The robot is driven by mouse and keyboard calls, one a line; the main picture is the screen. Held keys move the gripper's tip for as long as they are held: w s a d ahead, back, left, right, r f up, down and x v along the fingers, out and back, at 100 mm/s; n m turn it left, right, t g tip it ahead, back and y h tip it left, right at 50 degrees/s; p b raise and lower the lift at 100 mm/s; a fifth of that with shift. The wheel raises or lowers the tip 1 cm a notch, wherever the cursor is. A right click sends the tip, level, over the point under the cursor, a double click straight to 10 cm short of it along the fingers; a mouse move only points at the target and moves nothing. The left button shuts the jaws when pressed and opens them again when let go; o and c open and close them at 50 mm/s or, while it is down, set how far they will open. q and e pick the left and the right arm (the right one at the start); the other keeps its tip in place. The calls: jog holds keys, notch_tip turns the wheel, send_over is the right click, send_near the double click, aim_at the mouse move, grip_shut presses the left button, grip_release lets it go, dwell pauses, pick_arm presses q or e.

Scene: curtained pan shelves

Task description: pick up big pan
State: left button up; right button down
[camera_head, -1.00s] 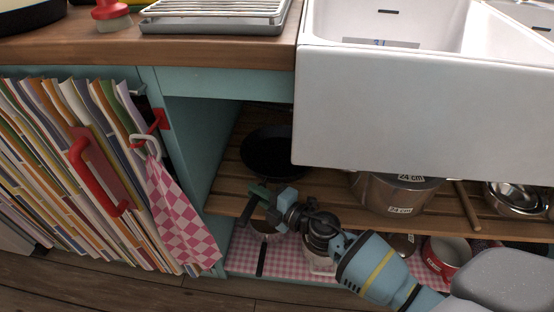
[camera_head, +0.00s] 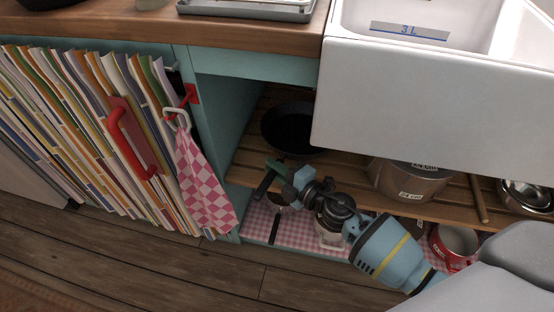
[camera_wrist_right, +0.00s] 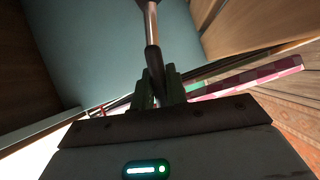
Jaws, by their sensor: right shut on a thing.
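The big black pan (camera_head: 290,128) sits on the slatted wooden shelf under the counter, left of the sink. Its handle points toward the front edge of the shelf. My right gripper (camera_head: 277,172) is at the shelf's front edge, shut on that handle. In the right wrist view, the dark handle (camera_wrist_right: 154,62) with a metal neck runs up from between the green fingertips (camera_wrist_right: 157,88) of my right gripper. The pan's right side is partly hidden behind the sink front. My left gripper does not show.
A steel pot (camera_head: 410,183) stands to the right on the same shelf (camera_head: 345,172). A checked lower shelf (camera_head: 258,222) holds a red pot (camera_head: 455,243). The white sink (camera_head: 430,105) overhangs above. A checked towel (camera_head: 203,182) hangs at left by the cabinet's side panel.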

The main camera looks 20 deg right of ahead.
jog(key=s+a, duration=0.3)
jog(key=s, duration=0.3)
jog(key=s+a+p, duration=0.1)
jog(key=s+a, duration=0.2)
jog(key=s, duration=0.4)
jog(key=shift+s+a+r, duration=0.25)
jog(key=shift+s+a, duration=0.05)
jog(key=shift+a, duration=0.05)
jog(key=shift+r, duration=0.1)
